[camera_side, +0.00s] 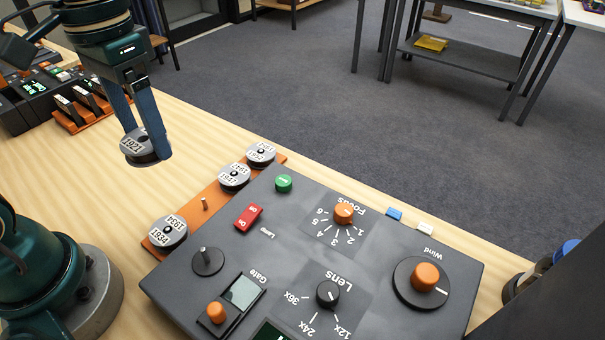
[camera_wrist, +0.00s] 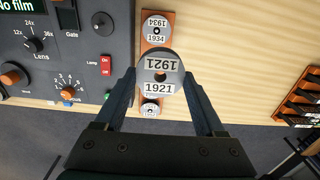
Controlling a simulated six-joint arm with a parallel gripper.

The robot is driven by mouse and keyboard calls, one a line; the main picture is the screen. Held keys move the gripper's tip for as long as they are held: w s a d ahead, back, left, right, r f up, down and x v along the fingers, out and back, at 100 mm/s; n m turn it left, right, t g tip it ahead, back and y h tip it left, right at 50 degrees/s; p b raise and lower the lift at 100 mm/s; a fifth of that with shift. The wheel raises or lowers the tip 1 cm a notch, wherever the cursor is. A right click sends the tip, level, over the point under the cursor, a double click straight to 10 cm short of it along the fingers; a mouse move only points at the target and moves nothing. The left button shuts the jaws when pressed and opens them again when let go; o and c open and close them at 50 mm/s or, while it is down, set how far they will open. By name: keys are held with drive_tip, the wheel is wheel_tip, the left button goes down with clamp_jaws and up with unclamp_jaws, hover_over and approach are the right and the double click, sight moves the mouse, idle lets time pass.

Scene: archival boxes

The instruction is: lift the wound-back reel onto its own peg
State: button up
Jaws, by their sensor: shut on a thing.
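My gripper (camera_side: 146,156) is shut on a grey reel (camera_side: 134,146) labelled 1921 and holds it in the air, left of the orange peg rack (camera_side: 183,216). In the wrist view the same reel (camera_wrist: 160,87) sits between the fingers, its label upright towards me. A bare peg (camera_side: 204,204) stands on the rack between the reel labelled 1934 (camera_side: 168,232) and another reel (camera_side: 234,175). A further reel (camera_side: 261,154) is at the rack's far end. In the wrist view the held reel hides the rack's middle, including the bare peg.
The dark reader console (camera_side: 310,240) stands right of the rack, with knobs and a bare black spindle (camera_side: 207,260). Its screen reads "No film" (camera_wrist: 18,5). An orange holder (camera_side: 85,112) with dark items stands at the back left. Bare wooden tabletop (camera_side: 185,120) lies around the held reel.

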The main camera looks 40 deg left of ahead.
drive_tip(key=w+f, duration=0.4)
approach(208, 207)
drive_tip(key=shift+w+a+f, duration=0.1)
drive_tip(key=shift+a+f, duration=0.05)
drive_tip(key=shift+f, duration=1.05)
drive_tip(key=shift+f, duration=0.9)
drive_tip(key=shift+f, duration=0.15)
drive_tip(key=shift+f, duration=0.6)
drive_tip(key=shift+f, duration=0.1)
drive_tip(key=shift+f, duration=0.3)
